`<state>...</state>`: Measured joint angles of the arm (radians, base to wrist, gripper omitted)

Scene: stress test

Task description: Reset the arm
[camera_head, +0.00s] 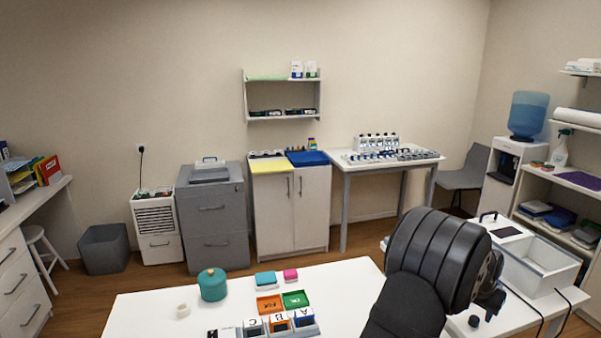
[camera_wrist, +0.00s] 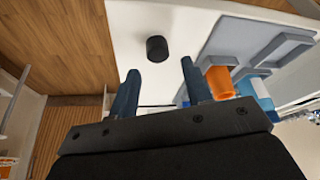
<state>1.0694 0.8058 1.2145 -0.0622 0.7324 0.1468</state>
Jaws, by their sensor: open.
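My arm shows in the head view as a large dark ribbed joint at the lower right, and it hides part of the white tables there. In the wrist view my gripper (camera_wrist: 163,88) has its two dark blue fingers spread apart with nothing between them. A small black cylinder (camera_wrist: 157,48) stands on the white tabletop (camera_wrist: 185,25) beyond the fingertips, apart from them. To the right of the right finger are an orange cylindrical thing (camera_wrist: 219,82) and a blue-and-white thing (camera_wrist: 254,92), partly hidden by the gripper.
A grey tray (camera_wrist: 245,38) lies right of the fingers. The front table (camera_head: 150,310) holds a teal canister (camera_head: 212,284), a tape roll (camera_head: 183,310), orange (camera_head: 270,304) and green (camera_head: 295,299) trays and lettered bins (camera_head: 278,323). A white box (camera_head: 540,266) stands at right.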

